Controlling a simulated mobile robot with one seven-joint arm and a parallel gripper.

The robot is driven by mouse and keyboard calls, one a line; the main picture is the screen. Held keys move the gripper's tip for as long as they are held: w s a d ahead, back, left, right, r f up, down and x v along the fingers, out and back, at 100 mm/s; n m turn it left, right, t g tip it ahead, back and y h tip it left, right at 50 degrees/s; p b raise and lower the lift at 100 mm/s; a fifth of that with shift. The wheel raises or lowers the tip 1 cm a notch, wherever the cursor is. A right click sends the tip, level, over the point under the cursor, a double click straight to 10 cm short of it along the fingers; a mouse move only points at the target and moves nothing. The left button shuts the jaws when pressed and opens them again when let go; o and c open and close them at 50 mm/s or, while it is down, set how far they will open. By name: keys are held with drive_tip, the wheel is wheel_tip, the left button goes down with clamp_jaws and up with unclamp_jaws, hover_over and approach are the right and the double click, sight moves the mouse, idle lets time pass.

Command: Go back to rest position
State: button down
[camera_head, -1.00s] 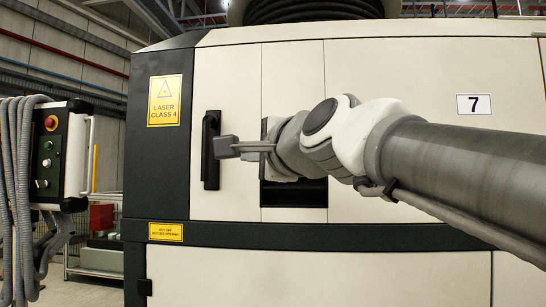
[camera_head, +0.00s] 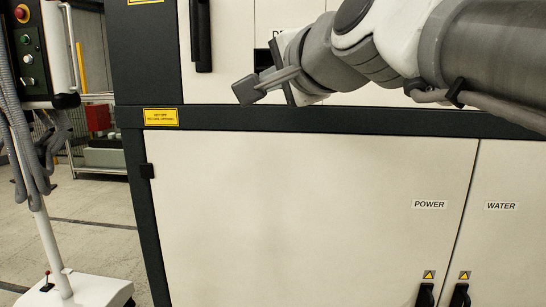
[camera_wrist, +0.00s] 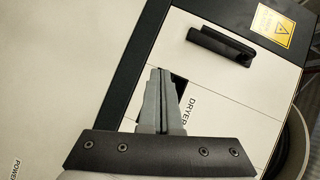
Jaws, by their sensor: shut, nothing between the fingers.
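My gripper (camera_head: 247,90) is shut and empty. In the head view it is in front of the machine cabinet, just above the dark horizontal band, at the end of my arm coming from the upper right. In the wrist view my gripper's grey fingers (camera_wrist: 167,80) are together, in front of a dark opening beside the DRYER label (camera_wrist: 188,110). The black door handle (camera_head: 201,38) is above and to the left of my gripper in the head view, apart from it. The handle also shows in the wrist view (camera_wrist: 221,45).
The lower cabinet doors carry POWER (camera_head: 429,205) and WATER (camera_head: 501,206) labels, with black handles (camera_head: 425,294) below. A control panel (camera_head: 29,50) with hanging grey hoses stands at the left on a white base (camera_head: 80,291). Floor shows between it and the cabinet.

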drive_tip(key=s+d+f+n+g+h, duration=0.25)
drive_tip(key=s+d+f, duration=0.3)
drive_tip(key=f, duration=0.55)
drive_tip(key=s+d+f+n+g+h, duration=0.2)
drive_tip(key=s+d+f+n+g, duration=0.4)
drive_tip(key=f, duration=0.6)
drive_tip(key=s+d+f+n+g+h, duration=0.15)
drive_tip(key=s+d+f, duration=0.25)
drive_tip(key=s+f, duration=0.5)
drive_tip(key=w+r+t+p, duration=0.1)
drive_tip(key=w+r+p, duration=0.2)
drive_tip(key=r+p, duration=1.2)
drive_tip(key=shift+a+r+h+p, duration=0.15)
drive_tip(key=shift+r+h+p, duration=0.15)
drive_tip(key=shift+p, duration=0.7)
